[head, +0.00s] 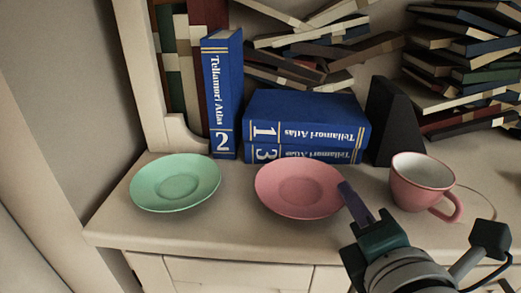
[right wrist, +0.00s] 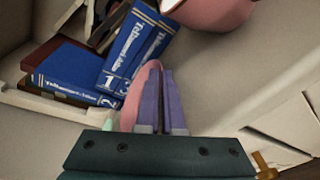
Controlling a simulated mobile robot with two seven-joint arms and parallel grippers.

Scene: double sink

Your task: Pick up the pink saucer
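The pink saucer (head: 298,187) is at the middle of the counter in the head view, in front of the blue books. My right gripper (head: 352,203) reaches in from the lower right, with its fingers at the saucer's right rim. In the right wrist view the two purple fingers (right wrist: 163,85) are close together. The pink saucer (right wrist: 129,108) shows nearly edge-on there, with its rim running up to the fingertips, and the fingers look shut on it. Any gap beneath the saucer cannot be made out. My left gripper is not in view.
A green saucer (head: 176,183) lies to the left. A pink cup (head: 421,184) stands to the right, close to my right gripper. Blue atlas books (head: 304,119) and a black bookend (head: 391,121) stand behind. The counter's front edge (head: 200,250) is near.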

